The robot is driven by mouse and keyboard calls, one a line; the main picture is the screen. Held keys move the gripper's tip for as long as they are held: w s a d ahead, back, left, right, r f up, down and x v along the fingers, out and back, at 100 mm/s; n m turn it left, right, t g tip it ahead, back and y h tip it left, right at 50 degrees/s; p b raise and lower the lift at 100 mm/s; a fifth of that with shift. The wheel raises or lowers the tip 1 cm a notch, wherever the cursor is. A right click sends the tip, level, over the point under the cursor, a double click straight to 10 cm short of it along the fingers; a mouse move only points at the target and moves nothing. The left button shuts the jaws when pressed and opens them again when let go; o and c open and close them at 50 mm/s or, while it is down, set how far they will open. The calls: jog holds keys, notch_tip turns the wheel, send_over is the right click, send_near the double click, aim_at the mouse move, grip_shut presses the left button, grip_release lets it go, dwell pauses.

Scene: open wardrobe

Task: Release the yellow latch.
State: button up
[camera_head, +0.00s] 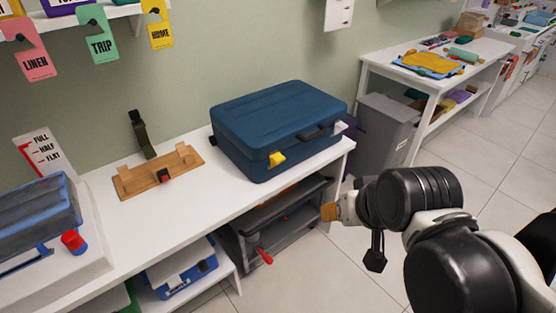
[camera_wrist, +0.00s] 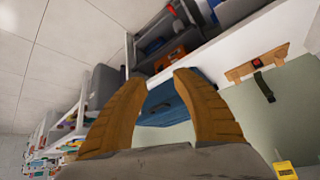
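A closed dark blue suitcase (camera_head: 275,115) lies on the white table. Its yellow latch (camera_head: 276,159) is on the front side, near the left front corner. A white latch (camera_head: 340,127) is farther right on the same side, past the dark handle (camera_head: 312,132). My gripper (camera_head: 329,212) is in front of the table edge, to the right of and apart from the yellow latch. In the wrist view its two tan fingers (camera_wrist: 157,78) are spread with nothing between them. The blue suitcase (camera_wrist: 165,104) shows behind them; the yellow latch cannot be made out there.
The white table (camera_head: 195,205) has a wooden board (camera_head: 157,173) left of the suitcase. A dark shelf unit (camera_head: 278,222) with a red handle (camera_head: 264,256) stands under the table. A grey bin (camera_head: 385,128) stands behind the gripper. The floor in front is open.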

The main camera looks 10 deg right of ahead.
aim_at(283, 159)
jog(key=w+a+f+m+y+p, duration=0.15)
jog(key=w+y, duration=0.25)
jog(key=w, duration=0.8)
jog(key=w+a+f+m+y+p, duration=0.1)
jog(key=w+a+m+y, duration=0.15)
jog(key=w, duration=1.05)
jog(key=w+d+f+m+t+y+p, duration=0.1)
jog(key=w+d+f+m+t+y, duration=0.2)
jog(key=f, duration=0.4)
jog(key=w+d+f+t+y, duration=0.1)
jog(key=w+d+f+y, duration=0.15)
jog(key=f+y, duration=0.35)
jog(key=shift+h, duration=0.75)
jog(key=b+x, duration=0.1)
jog(key=x, duration=0.2)
jog(key=f+b+x, duration=0.1)
jog(key=x, duration=0.2)
jog(key=b+x, duration=0.1)
jog(key=x, duration=0.2)
jog(key=shift+w+a+f, duration=0.1)
jog(key=shift+w+f, duration=0.1)
jog(key=shift+w, duration=0.1)
jog(key=shift+x, duration=0.75)
jog(key=shift+r, duration=0.15)
grip_shut()
